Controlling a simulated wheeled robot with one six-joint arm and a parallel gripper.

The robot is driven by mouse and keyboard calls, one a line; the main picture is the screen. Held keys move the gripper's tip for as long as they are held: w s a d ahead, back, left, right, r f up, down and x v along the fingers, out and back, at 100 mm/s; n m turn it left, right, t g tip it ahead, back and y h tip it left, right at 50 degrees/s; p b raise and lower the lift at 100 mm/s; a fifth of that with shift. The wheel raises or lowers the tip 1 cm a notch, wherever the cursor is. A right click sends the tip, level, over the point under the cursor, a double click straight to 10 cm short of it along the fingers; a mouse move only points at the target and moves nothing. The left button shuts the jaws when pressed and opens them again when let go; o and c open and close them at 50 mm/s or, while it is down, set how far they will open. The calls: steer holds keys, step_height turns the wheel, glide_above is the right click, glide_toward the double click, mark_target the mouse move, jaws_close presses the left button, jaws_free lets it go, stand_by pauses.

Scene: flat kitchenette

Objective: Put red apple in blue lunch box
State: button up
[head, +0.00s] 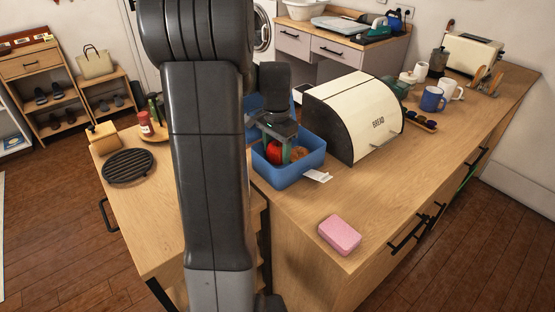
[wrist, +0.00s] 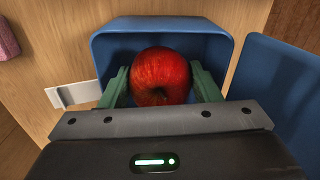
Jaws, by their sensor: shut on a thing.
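The blue lunch box (head: 287,177) stands open on the counter, left of the bread bin, with its lid (wrist: 285,85) raised on the side away from the counter's near edge. The red apple (head: 275,153) is inside the box's opening, and it also shows in the wrist view (wrist: 160,76). My gripper (wrist: 162,90) is shut on the apple, with one green finger on each side of it. In the head view my gripper (head: 287,153) reaches down into the box. Whether the apple touches the box floor is hidden.
A cream bread bin (head: 357,115) stands close to the right of the box. A white tag (head: 317,176) lies at the box's near side. A pink sponge (head: 340,234) lies near the counter's front corner. Mugs (head: 433,99) and a toaster (head: 473,54) stand farther back. The counter between box and sponge is clear.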

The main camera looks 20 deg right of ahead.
mark_target(276, 161)
steer(key=shift+f, duration=2.2)
steer(key=shift+f, duration=0.2)
steer(key=o, duration=1)
steer(key=shift+o, duration=0.2)
steer(key=shift+r, duration=0.15)
step_height(276, 161, up, 12)
steer(key=shift+r, duration=0.1)
